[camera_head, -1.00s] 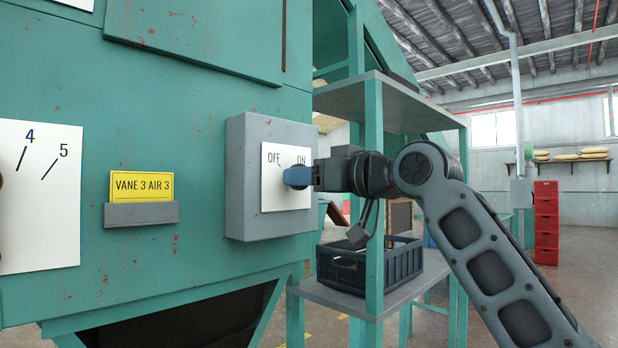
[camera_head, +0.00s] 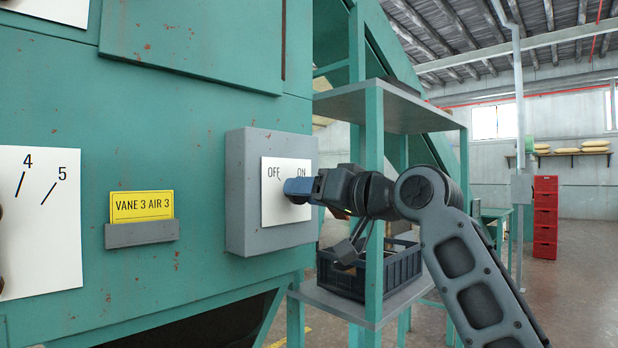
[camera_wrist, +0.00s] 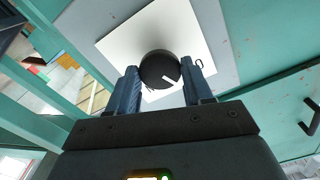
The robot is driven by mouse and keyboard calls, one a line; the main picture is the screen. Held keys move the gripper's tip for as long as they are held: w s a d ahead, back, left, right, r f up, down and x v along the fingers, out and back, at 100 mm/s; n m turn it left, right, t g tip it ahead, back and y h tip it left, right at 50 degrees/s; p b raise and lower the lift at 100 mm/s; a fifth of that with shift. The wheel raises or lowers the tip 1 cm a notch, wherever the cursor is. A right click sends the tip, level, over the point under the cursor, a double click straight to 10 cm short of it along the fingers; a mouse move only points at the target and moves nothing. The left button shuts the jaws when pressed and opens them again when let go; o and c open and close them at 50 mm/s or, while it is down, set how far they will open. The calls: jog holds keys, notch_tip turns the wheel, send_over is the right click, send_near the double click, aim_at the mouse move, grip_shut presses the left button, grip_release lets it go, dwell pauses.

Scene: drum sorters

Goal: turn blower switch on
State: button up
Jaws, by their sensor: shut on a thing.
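The blower switch is a grey box (camera_head: 240,195) with a white plate (camera_head: 272,212) marked OFF on the left and ON on the right. In the head view my gripper (camera_head: 298,187) covers the switch knob. In the wrist view the round black knob (camera_wrist: 160,69) with a white pointer line sits between the two blue-grey fingers of my gripper (camera_wrist: 160,72). The fingers are shut on the knob's sides. The pointer slants toward the lower right of that view, between the plate's marks.
A yellow VANE 3 AIR 3 card (camera_head: 142,205) and a white dial plate (camera_head: 40,225) are on the green machine wall to the left. A shelf frame (camera_head: 374,150) with a dark crate (camera_head: 372,275) stands right behind my arm.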

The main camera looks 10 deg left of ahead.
jog(key=shift+m+p, duration=5.25)
jog(key=shift+m, duration=1.75)
jog(key=o, duration=1)
jog(key=shift+o, duration=0.2)
jog(key=b+v, duration=0.2)
jog(key=v, duration=0.5)
jog(key=shift+s+d, duration=0.25)
jog(key=shift+d, duration=0.1)
